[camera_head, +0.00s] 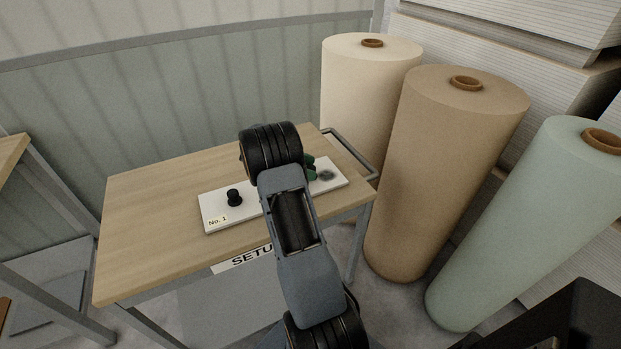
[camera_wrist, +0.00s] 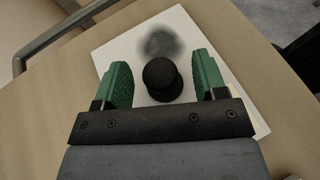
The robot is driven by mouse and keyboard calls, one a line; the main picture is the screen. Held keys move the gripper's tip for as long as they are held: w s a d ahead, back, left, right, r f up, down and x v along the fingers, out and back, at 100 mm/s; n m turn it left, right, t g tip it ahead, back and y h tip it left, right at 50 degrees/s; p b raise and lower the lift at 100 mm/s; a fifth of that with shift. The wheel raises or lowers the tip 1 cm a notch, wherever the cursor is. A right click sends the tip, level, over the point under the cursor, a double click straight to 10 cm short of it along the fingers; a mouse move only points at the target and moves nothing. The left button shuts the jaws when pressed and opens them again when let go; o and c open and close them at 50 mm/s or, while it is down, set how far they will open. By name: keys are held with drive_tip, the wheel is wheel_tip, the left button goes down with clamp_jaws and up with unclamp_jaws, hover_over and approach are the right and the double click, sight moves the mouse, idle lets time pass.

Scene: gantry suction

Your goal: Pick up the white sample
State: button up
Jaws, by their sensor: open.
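The white sample is a flat white panel (camera_head: 215,210) lying on the wooden table top, with a "No. 1" label at its left front corner. A black knob (camera_head: 234,198) stands on its left part and a dark smudge marks its right part. My gripper (camera_head: 311,167) is above the right half of the panel, and my arm hides the panel's middle. In the wrist view the white panel (camera_wrist: 120,52) lies below my open green fingers (camera_wrist: 163,74). A black knob (camera_wrist: 162,80) shows between them, with a gap on each side. I cannot tell whether both views show the same knob.
The table (camera_head: 145,225) has a metal handle rail (camera_head: 352,153) at its right end and a "SETU…" sign on its front. Its left part is clear. Tall cream, brown (camera_head: 440,170) and pale green (camera_head: 540,220) rolls stand to the right. A wall runs behind.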

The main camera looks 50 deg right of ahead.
drive_tip(key=shift+c, duration=0.3)
drive_tip(key=c, duration=1)
drive_tip(key=shift+c, duration=0.5)
drive_tip(key=shift+r, duration=0.15)
